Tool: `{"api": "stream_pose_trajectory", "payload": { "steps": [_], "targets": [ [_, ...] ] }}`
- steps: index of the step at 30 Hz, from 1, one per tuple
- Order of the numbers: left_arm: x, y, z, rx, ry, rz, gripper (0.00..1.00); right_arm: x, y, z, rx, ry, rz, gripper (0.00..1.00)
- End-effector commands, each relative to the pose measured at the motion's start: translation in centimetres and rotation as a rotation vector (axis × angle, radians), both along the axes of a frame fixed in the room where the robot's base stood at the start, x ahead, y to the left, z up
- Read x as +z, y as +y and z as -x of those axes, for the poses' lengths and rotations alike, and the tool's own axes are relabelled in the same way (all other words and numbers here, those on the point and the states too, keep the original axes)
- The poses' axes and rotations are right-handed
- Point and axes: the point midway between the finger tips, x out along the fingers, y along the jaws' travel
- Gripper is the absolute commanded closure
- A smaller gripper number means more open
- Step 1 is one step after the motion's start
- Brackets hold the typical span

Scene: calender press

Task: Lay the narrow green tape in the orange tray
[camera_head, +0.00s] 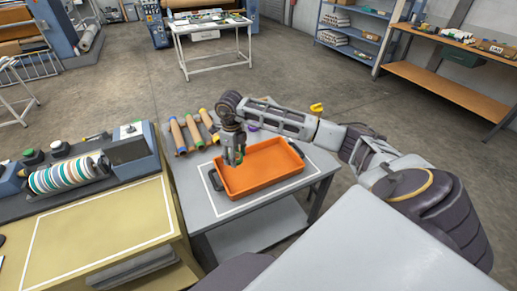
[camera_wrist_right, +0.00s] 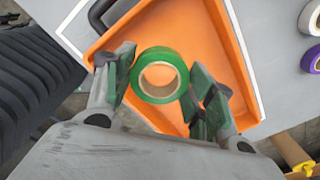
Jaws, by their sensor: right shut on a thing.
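The orange tray (camera_head: 272,164) lies on a grey table inside a white outline, and its floor looks empty in the head view. My right gripper (camera_head: 235,159) points down over the left part of the tray. In the right wrist view, a narrow green tape roll (camera_wrist_right: 160,75) with a pale core sits between the fingers of my right gripper (camera_wrist_right: 162,84), which is shut on it. The tray (camera_wrist_right: 222,42) shows behind the tape there. The tape is hard to make out in the head view. My left gripper is not in view.
Brown rolls with coloured ends (camera_head: 179,137) lie on the table left of the tray. White (camera_wrist_right: 311,18) and purple (camera_wrist_right: 312,60) rolls are beside the tray. Bare table lies in front of the tray.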

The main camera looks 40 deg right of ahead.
Motion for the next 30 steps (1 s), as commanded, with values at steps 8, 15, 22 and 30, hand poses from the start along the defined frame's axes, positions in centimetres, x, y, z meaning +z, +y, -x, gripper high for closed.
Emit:
{"api": "stream_pose_trajectory", "payload": {
  "steps": [8,15,22,30],
  "targets": [
    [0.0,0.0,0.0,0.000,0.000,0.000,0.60,0.0,0.0,0.0,-0.007,0.000,0.000,0.65],
    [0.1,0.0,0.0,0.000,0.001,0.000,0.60,-0.6,0.0,0.0,-0.007,0.001,0.000,0.65],
    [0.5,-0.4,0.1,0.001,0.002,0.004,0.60,-3.2,0.1,0.1,-0.007,0.004,-0.001,0.65],
    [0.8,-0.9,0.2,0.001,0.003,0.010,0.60,-6.1,0.0,0.0,-0.008,0.002,-0.001,0.65]
  ]
}}
